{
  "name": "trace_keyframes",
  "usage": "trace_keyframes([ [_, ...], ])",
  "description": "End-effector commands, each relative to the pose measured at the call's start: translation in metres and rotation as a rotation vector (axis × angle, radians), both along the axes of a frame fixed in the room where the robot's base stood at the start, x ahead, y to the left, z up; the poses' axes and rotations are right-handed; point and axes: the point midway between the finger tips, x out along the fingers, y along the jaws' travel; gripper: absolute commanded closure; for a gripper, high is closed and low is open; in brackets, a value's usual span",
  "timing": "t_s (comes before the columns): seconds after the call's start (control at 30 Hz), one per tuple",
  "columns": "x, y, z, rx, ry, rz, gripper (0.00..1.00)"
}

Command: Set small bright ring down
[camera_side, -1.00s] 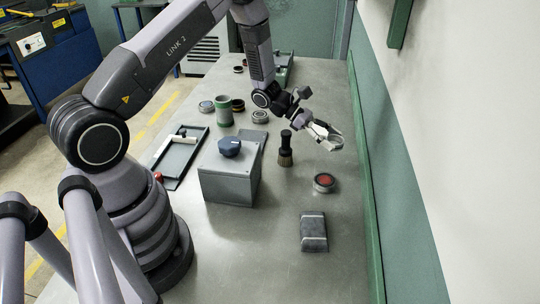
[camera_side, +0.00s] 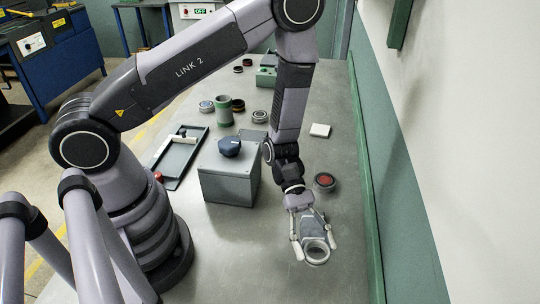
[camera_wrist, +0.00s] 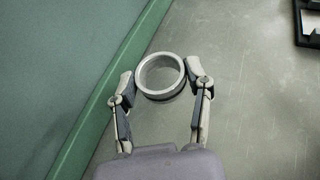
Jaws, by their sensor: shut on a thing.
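The small bright ring (camera_side: 317,262) is pale grey and open in the middle. It is between the fingertips of my gripper (camera_side: 316,249), which is shut on its outside from both sides. In the wrist view the ring (camera_wrist: 160,96) shows nearly round between the fingertips of my gripper (camera_wrist: 160,80). It is over the near part of the grey bench (camera_side: 260,270). I cannot tell the gap between ring and bench.
A grey box with a blue knob (camera_side: 228,182) stands left. A green-edged wall (camera_side: 368,210) runs along the right. The near bench is clear.

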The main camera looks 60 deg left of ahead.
Motion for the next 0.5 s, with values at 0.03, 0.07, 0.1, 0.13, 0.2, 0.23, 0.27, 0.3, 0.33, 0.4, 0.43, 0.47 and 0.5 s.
trace_keyframes([
  [0.03,0.0,0.0,-0.008,0.001,0.003,0.0,0.88],
  [0.07,-0.001,0.0,-0.012,0.001,0.003,0.0,0.88],
  [0.1,0.0,0.0,-0.017,0.001,0.003,0.001,0.88],
  [0.13,0.0,0.0,-0.022,0.001,0.003,0.0,0.88],
  [0.2,0.0,0.0,-0.031,0.001,0.002,0.001,0.88],
  [0.23,0.0,0.0,-0.034,0.001,0.002,0.001,0.88],
  [0.27,0.0,0.0,-0.039,0.001,0.003,0.001,0.88],
  [0.3,0.0,0.0,-0.047,0.001,0.003,0.001,0.88],
  [0.33,0.0,0.0,-0.053,0.001,0.004,0.002,0.88],
  [0.4,0.0,0.001,-0.065,0.002,0.003,0.002,0.88],
  [0.43,0.0,0.001,-0.069,0.002,0.002,0.002,0.88],
  [0.47,0.0,0.001,-0.073,0.001,0.001,0.002,0.88],
  [0.5,0.0,0.0,-0.076,0.001,0.0,0.001,0.88],
])
